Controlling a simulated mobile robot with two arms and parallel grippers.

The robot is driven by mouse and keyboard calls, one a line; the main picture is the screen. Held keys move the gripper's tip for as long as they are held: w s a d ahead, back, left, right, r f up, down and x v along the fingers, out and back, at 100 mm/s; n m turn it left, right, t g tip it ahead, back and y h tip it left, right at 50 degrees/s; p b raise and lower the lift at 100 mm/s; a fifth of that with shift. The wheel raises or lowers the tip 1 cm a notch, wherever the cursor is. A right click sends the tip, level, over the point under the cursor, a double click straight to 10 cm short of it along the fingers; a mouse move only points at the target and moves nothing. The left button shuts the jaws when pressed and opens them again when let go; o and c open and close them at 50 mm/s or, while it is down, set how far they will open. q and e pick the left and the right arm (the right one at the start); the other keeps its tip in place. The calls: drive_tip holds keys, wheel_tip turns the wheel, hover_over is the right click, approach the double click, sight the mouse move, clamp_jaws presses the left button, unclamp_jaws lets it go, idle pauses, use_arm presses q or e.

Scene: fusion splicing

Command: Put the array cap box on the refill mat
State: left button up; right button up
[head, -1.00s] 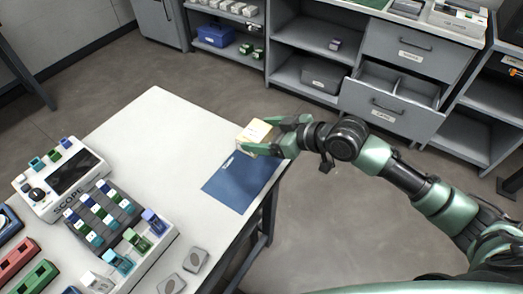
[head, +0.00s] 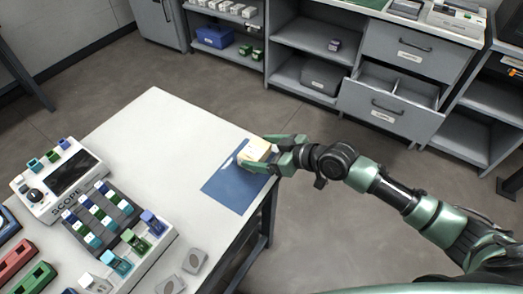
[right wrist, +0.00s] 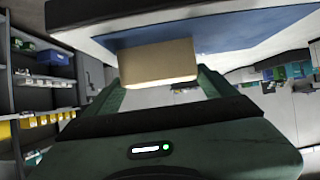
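The array cap box (head: 256,150) is a small cream box between the fingers of my right gripper (head: 262,153). It is over the back right part of the blue refill mat (head: 229,188), at the table's right edge. In the right wrist view the box (right wrist: 158,64) spans the gap between the green fingers (right wrist: 160,88), with the blue mat (right wrist: 225,36) behind it. My right gripper is shut on the box. I cannot tell whether the box touches the mat. My left gripper is not in view.
The white table (head: 150,130) is clear left of the mat. A scope device (head: 62,180), a rack of coloured pieces (head: 100,218) and grey blocks (head: 195,260) stand at the front left. An open drawer (head: 392,103) is in the cabinet beyond the table.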

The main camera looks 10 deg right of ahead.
drive_tip(key=shift+o, duration=0.6)
drive_tip(key=shift+r, duration=0.25)
drive_tip(key=shift+s+d, duration=0.2)
drive_tip(key=shift+d, duration=0.1)
drive_tip(key=v, duration=1.1)
drive_tip(key=shift+s+r, duration=0.15)
